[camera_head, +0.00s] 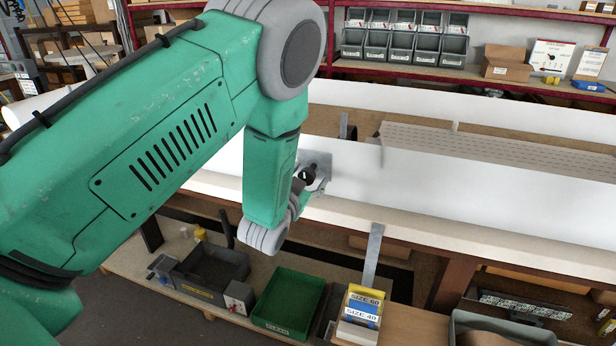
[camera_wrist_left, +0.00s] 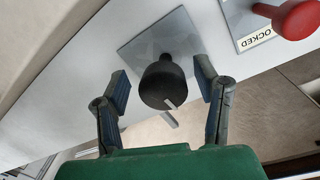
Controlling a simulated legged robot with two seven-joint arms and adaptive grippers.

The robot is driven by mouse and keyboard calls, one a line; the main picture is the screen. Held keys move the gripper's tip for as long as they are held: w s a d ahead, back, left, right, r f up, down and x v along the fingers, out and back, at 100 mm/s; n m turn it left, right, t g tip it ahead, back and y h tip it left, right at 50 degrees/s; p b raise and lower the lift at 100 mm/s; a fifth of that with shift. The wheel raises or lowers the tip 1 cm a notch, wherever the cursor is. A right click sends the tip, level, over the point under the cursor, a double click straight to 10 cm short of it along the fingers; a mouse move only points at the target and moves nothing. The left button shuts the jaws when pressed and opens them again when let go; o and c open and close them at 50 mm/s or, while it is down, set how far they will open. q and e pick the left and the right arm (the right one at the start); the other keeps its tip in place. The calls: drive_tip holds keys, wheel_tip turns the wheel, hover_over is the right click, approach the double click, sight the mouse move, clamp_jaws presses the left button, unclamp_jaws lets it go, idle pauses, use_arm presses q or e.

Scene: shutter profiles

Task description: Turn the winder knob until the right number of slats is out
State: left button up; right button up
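The black winder knob (camera_wrist_left: 163,82) with a pale pointer line sits on a square grey plate (camera_wrist_left: 150,38) in the left wrist view. My left gripper (camera_wrist_left: 162,76) is open, one finger on each side of the knob, with visible gaps between fingers and knob. In the head view the knob (camera_head: 308,173) shows small beside the wrist, and my forearm hides much around it. Perforated grey-brown slats (camera_head: 490,147) lie along the long white housing (camera_head: 480,180) at the right; I cannot count them. My right gripper is not in view.
A red knob (camera_wrist_left: 297,20) by a LOCKED label stands beside the winder plate. Below the bench are a green tray (camera_head: 289,300), a dark bin (camera_head: 210,272) and a box of size cards (camera_head: 361,312).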

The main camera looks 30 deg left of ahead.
use_arm(q)
drive_tip(key=shift+r, duration=0.1)
drive_tip(key=s+d, duration=0.2)
drive_tip(key=s, duration=0.9)
drive_tip(key=shift+s+r, duration=0.15)
drive_tip(key=shift+s, duration=0.15)
drive_tip(key=shift+d, duration=0.1)
drive_tip(key=s+d+f+g+h, duration=0.1)
drive_tip(key=s+f+g, duration=0.4)
drive_tip(key=f, duration=0.6)
drive_tip(key=s+d+f+g, duration=0.2)
drive_tip(key=s+f+g, duration=0.2)
drive_tip(key=s, duration=0.3)
drive_tip(key=s+d+f+n+g+h, duration=0.1)
drive_tip(key=s+d+f+g, duration=0.1)
drive_tip(key=s+f, duration=0.3)
drive_tip(key=s+d+f+g+h, duration=0.1)
drive_tip(key=s+f+g, duration=0.4)
drive_tip(key=s, duration=0.5)
drive_tip(key=shift+s+d+n+g, duration=0.3)
drive_tip(key=shift+s+d, duration=0.1)
drive_tip(key=shift+w, duration=0.1)
